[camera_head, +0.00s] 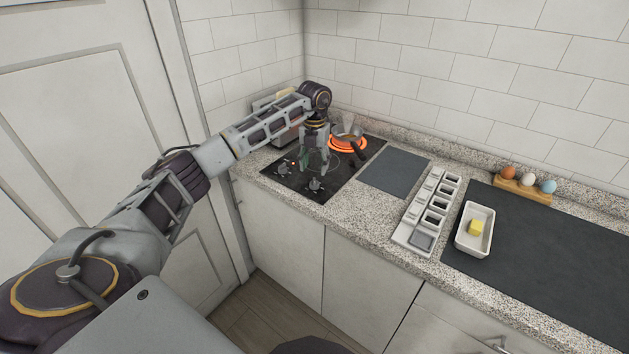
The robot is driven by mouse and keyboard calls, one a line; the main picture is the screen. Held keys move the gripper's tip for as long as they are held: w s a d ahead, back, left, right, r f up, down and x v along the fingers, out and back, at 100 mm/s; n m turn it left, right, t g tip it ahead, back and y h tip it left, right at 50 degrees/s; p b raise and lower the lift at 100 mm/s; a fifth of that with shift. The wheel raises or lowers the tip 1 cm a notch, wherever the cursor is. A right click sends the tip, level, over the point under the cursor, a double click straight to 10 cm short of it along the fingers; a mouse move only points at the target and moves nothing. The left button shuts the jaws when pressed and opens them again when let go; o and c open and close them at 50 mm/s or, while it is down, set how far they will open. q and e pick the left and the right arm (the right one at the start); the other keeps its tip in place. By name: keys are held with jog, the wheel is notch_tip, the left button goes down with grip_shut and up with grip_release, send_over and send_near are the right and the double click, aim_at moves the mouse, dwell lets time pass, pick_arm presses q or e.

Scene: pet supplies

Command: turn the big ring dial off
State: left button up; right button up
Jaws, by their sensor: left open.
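The black cooktop (345,175) is set in the speckled counter by the left wall. One ring (347,145) at its back right glows orange, with a small pan (346,130) on it. Two small grey dials stand at the front of the cooktop: one at the left (281,166) and one nearer the front (315,184). A small red light shows near the left dial. I cannot tell which dial belongs to the big ring. My left gripper (314,170) is open and points down just above the front dial; contact cannot be made out. My right gripper is not in view.
A toaster-like grey appliance (283,128) stands behind my left arm. Right of the cooktop lie a dark board (394,174), a white compartment tray (408,236), a white dish (462,238) with a yellow block, and a wooden holder (522,191) with three eggs.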

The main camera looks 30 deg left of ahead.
aim_at(314, 180)
pick_arm(q)
notch_tip(314, 180, down, 6)
jog(key=shift+r, duration=0.25)
jog(key=shift+f, duration=0.8)
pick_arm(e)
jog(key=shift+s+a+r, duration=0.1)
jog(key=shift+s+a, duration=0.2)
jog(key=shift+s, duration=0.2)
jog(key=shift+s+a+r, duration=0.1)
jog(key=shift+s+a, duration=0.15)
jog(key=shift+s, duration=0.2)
